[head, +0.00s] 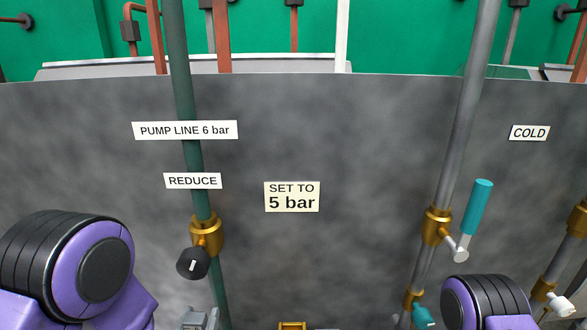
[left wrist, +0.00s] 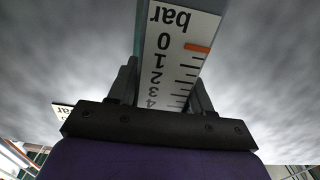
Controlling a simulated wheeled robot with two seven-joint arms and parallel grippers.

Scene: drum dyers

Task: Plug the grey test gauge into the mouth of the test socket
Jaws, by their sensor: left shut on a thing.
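In the left wrist view my left gripper (left wrist: 165,82) is shut on the grey test gauge (left wrist: 180,52). Its white scale face stands between the two fingers, with bar and numbers upside down and an orange mark at 0. Its far end runs out of the top of the picture. In the head view a grey blocky part (head: 198,319) is cut by the bottom edge; I cannot tell if it is gripper or gauge. I cannot make out the test socket or its mouth. My right gripper is out of view.
A dark wall carries a green pipe with a brass valve and black knob (head: 193,263), a SET TO 5 bar sign (head: 292,197), and a grey pipe with a teal lever (head: 480,207). A yellow part (head: 292,326) shows at the bottom edge.

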